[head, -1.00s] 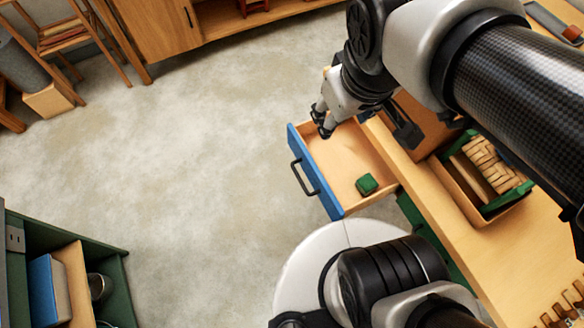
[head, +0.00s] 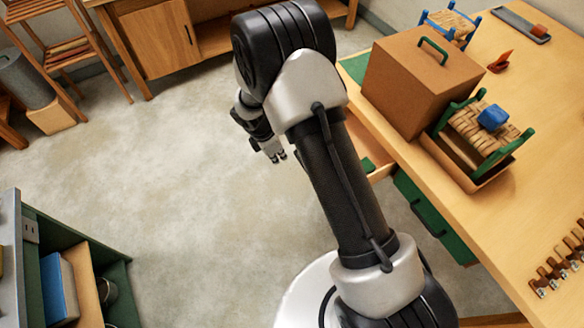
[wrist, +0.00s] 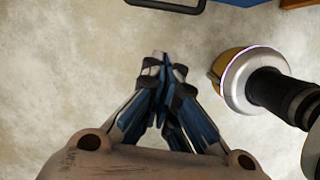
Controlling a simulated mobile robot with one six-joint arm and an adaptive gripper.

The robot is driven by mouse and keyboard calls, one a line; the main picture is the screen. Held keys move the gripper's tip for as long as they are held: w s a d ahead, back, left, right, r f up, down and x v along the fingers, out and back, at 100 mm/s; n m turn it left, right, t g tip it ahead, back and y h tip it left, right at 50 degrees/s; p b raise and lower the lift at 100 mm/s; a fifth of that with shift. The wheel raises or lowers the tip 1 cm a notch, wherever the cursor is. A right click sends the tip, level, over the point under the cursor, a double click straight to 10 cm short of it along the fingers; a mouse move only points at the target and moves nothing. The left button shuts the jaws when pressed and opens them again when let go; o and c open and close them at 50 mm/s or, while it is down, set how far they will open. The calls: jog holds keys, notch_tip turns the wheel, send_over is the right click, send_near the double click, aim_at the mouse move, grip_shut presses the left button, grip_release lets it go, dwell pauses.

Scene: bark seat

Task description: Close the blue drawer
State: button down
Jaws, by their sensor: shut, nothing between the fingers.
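The blue drawer is mostly hidden behind my arm in the head view. Only a strip of its wooden side (head: 381,173) shows, sticking out from the workbench. A bit of green (head: 368,164), likely the block in the drawer, shows beside it. In the wrist view, the drawer's black handle (wrist: 166,4) and a sliver of its blue front (wrist: 242,2) lie at the top edge. My gripper (head: 277,157) is shut and empty, over the floor on the drawer's outer side. Its fingertips (wrist: 163,62) in the wrist view point toward the handle, with a gap between.
A closed green drawer (head: 435,218) sits in the bench (head: 520,190). On top stand a brown box (head: 415,85) and a crate with a woven seat, a blue block (head: 493,117) above it. A dark green shelf (head: 75,255) stands lower left. The floor between is clear.

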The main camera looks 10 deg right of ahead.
notch_tip(320, 180, down, 13)
jog(key=d+n+b, duration=0.1)
jog(key=d+b, duration=0.1)
jog(key=b, duration=0.2)
jog(key=d, duration=0.2)
jog(key=w+d+r, duration=0.1)
jog(key=shift+d, duration=0.25)
